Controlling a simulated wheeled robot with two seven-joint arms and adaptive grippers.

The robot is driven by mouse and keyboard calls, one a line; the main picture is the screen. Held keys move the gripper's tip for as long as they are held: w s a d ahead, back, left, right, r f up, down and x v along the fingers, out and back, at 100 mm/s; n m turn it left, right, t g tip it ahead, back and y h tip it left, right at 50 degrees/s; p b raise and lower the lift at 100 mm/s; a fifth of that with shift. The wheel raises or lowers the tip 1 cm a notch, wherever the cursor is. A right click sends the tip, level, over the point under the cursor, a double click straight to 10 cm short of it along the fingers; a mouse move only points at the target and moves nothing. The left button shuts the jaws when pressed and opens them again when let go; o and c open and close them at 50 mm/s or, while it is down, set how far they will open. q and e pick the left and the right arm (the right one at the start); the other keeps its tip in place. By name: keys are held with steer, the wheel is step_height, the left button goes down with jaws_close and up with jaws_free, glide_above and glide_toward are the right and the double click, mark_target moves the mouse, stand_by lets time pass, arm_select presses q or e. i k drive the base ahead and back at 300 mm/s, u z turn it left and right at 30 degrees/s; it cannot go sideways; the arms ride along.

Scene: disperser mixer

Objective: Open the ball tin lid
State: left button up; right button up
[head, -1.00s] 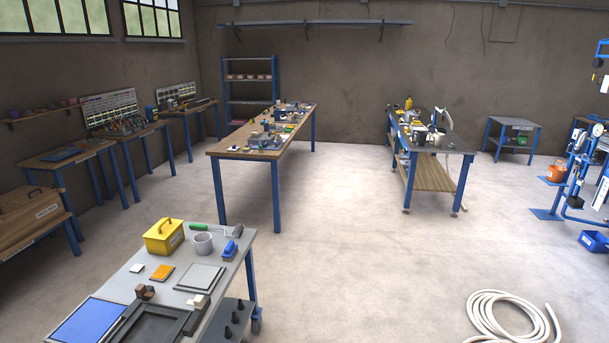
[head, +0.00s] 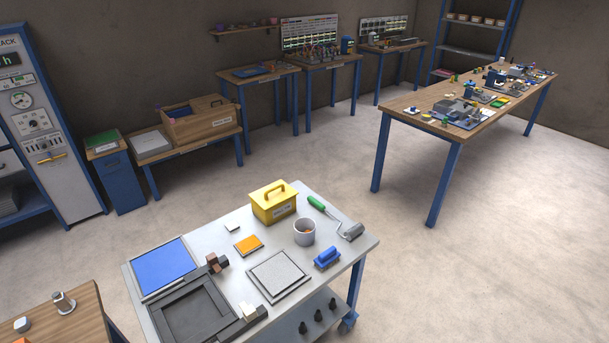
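A yellow box (head: 273,205) with a handle on top and a small pale label stands at the back of the grey cart (head: 357,244). Its top looks closed. It may be the ball tin, but the label is too small to read. Neither of my grippers is in the head view.
The cart also bears a grey cup (head: 304,232), a green-handled roller (head: 336,217), a blue brush (head: 327,257), an orange pad (head: 248,245), a blue panel (head: 163,267) and a dark frame (head: 188,317). A wooden box (head: 199,121) sits on a bench behind. Open floor lies right of the cart.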

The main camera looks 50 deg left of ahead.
mark_target(273, 194)
steer(key=i, duration=2.45)
steer(key=u, duration=3.75)
steer(key=i, duration=0.2)
steer(key=u, duration=0.1)
